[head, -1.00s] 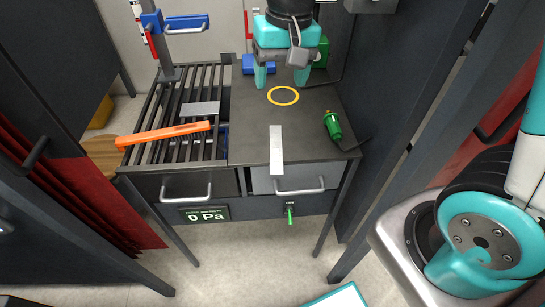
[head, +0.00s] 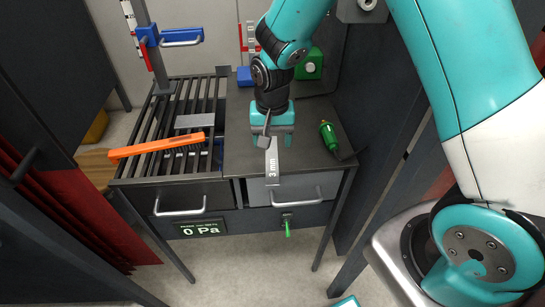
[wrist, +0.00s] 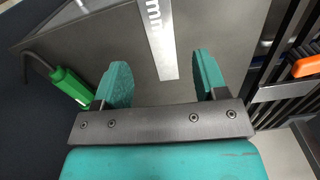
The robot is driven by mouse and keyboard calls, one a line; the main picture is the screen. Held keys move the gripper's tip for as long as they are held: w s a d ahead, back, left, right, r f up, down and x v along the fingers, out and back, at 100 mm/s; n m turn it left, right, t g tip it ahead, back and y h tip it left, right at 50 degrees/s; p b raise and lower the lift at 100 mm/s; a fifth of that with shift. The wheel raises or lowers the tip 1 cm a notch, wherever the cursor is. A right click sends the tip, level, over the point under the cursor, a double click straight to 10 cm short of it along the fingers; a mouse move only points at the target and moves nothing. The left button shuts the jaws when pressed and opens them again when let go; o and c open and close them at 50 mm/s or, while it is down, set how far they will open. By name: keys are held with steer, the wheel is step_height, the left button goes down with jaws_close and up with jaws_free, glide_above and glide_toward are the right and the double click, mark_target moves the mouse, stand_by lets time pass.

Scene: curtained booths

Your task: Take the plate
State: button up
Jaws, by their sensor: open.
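The plate (head: 272,169) is a flat grey metal strip marked "3 mm". It lies on the dark table top, near the front edge. In the wrist view the plate (wrist: 157,38) runs up the picture, and its near end shows between my two fingers. My gripper (head: 270,147) is over the plate's far end in the head view, pointing down and hiding that end. The teal fingers (wrist: 161,78) are apart, one on each side of the strip, with nothing held. How high the fingertips are above the table is unclear.
An orange-handled brush (head: 157,146) and a small grey block (head: 194,121) lie on the slatted grate to the left. A green tool (head: 329,136) lies to the right. A blue clamp (head: 150,36) stands on a post. Drawers and a "0 Pa" display (head: 201,230) are below.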

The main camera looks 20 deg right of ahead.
mark_target(272, 158)
step_height(272, 158, down, 5)
steer(key=shift+s+a+p, duration=0.1)
steer(key=shift+p, duration=0.4)
steer(key=c, duration=1)
steer(key=shift+c, duration=0.4)
steer(key=shift+r, duration=0.1)
